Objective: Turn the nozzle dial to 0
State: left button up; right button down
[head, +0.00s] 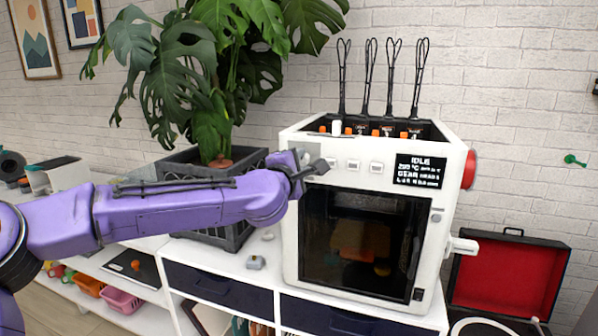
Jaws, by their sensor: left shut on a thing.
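A white printer (290,235) stands on the white cabinet, with a dark display (420,171) at the upper right of its front and a row of small light controls (353,165) beside it. My left gripper (312,168) is at the upper left of the printer's front panel, shut at the spot where a dial sits. The nozzle dial is mostly hidden behind the fingers, so its setting cannot be read. The display's top line seems to read IDLE; the smaller lines are hard to make out. My right gripper is not in view.
A large potted plant (213,115) stands left of the printer, close behind my left arm. A red knob (469,170) and a white lever (463,246) stick out on the printer's right. A small grey object (256,262) lies on the cabinet top. An open red case (510,275) is at right.

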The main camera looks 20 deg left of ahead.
pick_arm(q)
jog(key=shift+n+b, duration=0.85)
jog(key=shift+n, duration=0.55)
jog(key=o, duration=1)
jog(key=shift+o, duration=0.2)
jog(key=s+b, duration=0.2)
jog(key=s, duration=0.8)
jog(key=shift+s+a+b, duration=0.2)
jog(key=shift+s+b, duration=0.1)
jog(key=shift+b, duration=0.1)
